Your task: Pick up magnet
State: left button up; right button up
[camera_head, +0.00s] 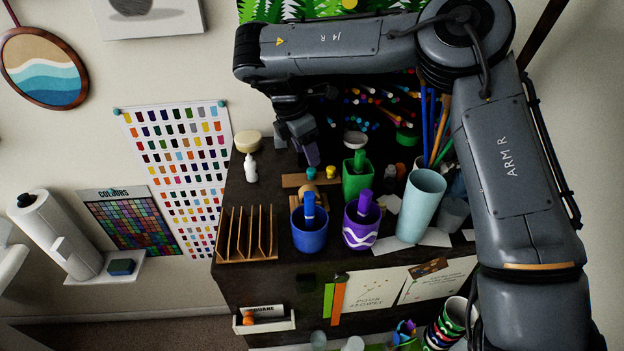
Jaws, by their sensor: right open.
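My right gripper (308,154) is open and hangs over the back part of the dark cabinet top, fingers pointing down. A small teal knob (311,173) and a small yellow knob (331,172) sit just below its fingertips in the picture, on or by a wooden strip (293,181). These knobs look like magnets, but I cannot tell for sure which one is the magnet. Similar teal knobs hold the top corners of the colour chart (177,145) on the wall. My left gripper is not in view.
Green (356,186), blue (309,239) and purple (361,237) cups with tools stand close in front. A pale blue cup (421,204) is to the right. A wooden rack (247,244) and a white bottle (250,168) stand left. The cabinet top (238,197) has some bare room there.

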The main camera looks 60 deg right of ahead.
aim_at(310, 170)
jog(key=p+x, duration=0.1)
jog(key=x, duration=0.4)
jog(key=shift+w, duration=0.2)
jog(key=shift+f, duration=0.4)
grip_shut()
